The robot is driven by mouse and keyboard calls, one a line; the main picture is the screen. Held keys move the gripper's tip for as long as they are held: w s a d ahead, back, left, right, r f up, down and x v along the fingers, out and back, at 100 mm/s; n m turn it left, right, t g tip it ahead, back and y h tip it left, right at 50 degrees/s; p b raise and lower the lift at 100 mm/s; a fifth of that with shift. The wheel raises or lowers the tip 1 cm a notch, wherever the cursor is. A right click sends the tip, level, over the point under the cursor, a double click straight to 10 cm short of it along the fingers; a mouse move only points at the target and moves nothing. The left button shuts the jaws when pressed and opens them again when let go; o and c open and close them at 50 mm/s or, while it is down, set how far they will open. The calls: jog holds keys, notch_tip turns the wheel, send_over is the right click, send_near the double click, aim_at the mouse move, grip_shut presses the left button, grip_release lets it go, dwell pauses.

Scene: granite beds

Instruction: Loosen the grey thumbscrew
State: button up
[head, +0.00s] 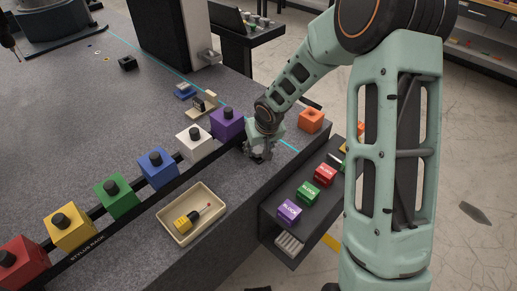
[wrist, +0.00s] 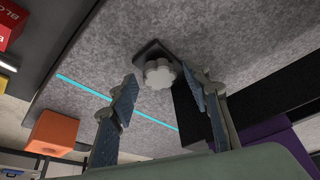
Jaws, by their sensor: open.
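The grey thumbscrew (wrist: 159,74) is a pale knob with a lobed rim on a dark bracket (wrist: 151,50), seen in the wrist view on the granite surface. My gripper (wrist: 162,95) is open. Its fingers stand to the left and right of the knob in that picture, with a visible gap on each side, and I see no contact. In the head view my gripper (head: 259,155) is low over the granite bed beside the purple block, and it hides the thumbscrew there.
A purple block (head: 228,124) on the black rack (head: 140,190) is close to my gripper, and an orange block (head: 311,120) stands on its other side. A beige tray (head: 165,223) holds a yellow tool. Lower shelf blocks (head: 308,193) lie past the bed's edge.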

jog(key=c, duration=1.2)
jog(key=shift+o, duration=0.2)
jog(key=shift+d+r+n+p, duration=0.15)
jog(key=shift+n+p, duration=0.25)
jog(key=shift+p, duration=0.55)
jog(key=shift+n+p, duration=0.3)
jog(key=shift+p, duration=0.15)
jog(key=shift+y, duration=0.3)
jog(key=o, duration=1.2)
jog(key=shift+c, duration=0.2)
jog(key=v, duration=1.1)
jog(key=shift+r, duration=0.45)
